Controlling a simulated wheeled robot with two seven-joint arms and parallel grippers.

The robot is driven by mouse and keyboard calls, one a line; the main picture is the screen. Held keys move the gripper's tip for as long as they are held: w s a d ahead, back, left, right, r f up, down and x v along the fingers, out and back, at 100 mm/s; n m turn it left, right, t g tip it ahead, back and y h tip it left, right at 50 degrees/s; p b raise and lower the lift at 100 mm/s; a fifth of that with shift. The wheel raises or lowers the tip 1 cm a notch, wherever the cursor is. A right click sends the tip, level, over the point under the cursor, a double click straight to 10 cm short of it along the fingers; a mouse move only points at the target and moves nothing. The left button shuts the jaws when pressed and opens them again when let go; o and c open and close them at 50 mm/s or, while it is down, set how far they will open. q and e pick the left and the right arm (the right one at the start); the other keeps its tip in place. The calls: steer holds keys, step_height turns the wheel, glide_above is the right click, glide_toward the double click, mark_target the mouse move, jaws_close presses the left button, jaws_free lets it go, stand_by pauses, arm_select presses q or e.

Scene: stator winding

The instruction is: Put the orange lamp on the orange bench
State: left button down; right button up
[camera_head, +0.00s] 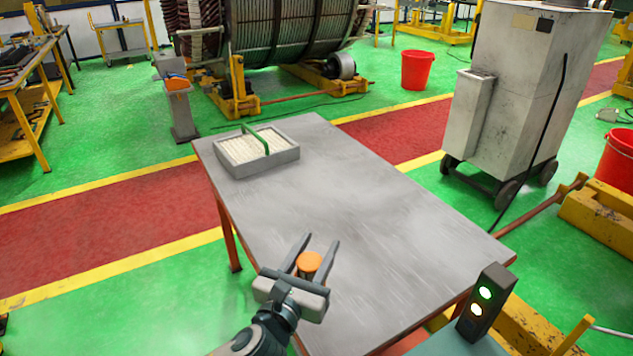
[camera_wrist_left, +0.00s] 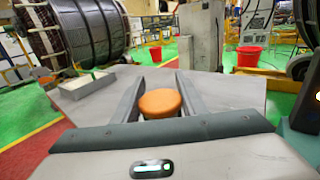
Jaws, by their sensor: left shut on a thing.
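The orange lamp (camera_head: 309,262) shows as a round orange cap between the fingers of my left gripper (camera_head: 318,241). The gripper is shut on it. In the left wrist view the orange cap (camera_wrist_left: 160,103) sits between the two grey fingers (camera_wrist_left: 156,75), and its lower part is mostly hidden. The orange bench (camera_head: 360,215) has a scratched grey top and orange legs. The lamp is over the near left part of the bench top; I cannot tell whether it touches it. The bench top also fills the middle of the left wrist view (camera_wrist_left: 230,95). My right gripper is not seen.
A grey tray (camera_head: 262,169) with pale contents and a green handle stands at the bench's far left corner. The rest of the top is clear. A dark box with lights (camera_head: 485,302) is near the right corner. A grey cabinet (camera_head: 520,90) stands behind.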

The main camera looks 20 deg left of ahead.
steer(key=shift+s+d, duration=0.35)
arm_select(q)
steer(key=shift+d, duration=0.1)
